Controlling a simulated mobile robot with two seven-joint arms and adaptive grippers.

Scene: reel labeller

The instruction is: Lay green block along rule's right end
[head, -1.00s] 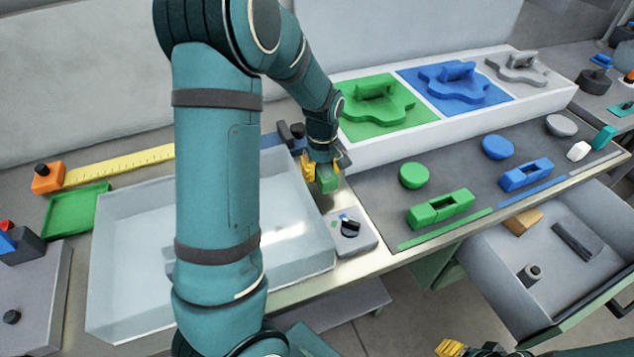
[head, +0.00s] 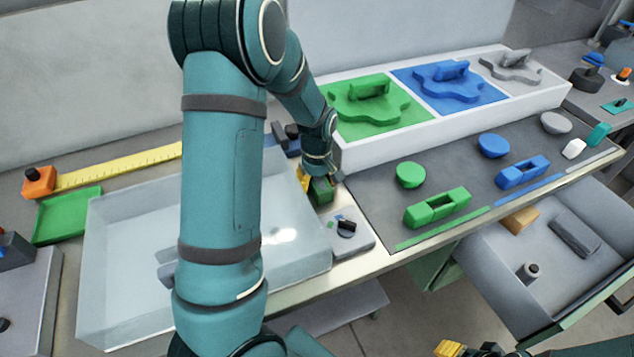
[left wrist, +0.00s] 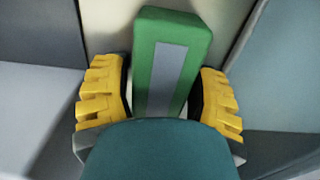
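The yellow rule (head: 120,167) lies along the back of the counter, with an orange end piece (head: 39,181) at its left. Its middle is hidden behind my left arm; a blue and dark grey piece (head: 288,138) shows to the arm's right. My left gripper (head: 314,182) is low between the clear bin and the dark mat, closed around the green block (head: 321,191). In the left wrist view the green block (left wrist: 162,62), with a grey stripe, stands between the yellow fingers. Whether it touches the counter I cannot tell. My right gripper (head: 468,349) shows only partly at the bottom edge.
The clear bin (head: 130,250) stands left of the block, with a green tray (head: 68,215) beyond. A small dial box (head: 349,232) sits just in front. A white rack (head: 365,150) with coloured plates and a dark mat (head: 385,210) with parts lie right. A drawer (head: 490,275) is open.

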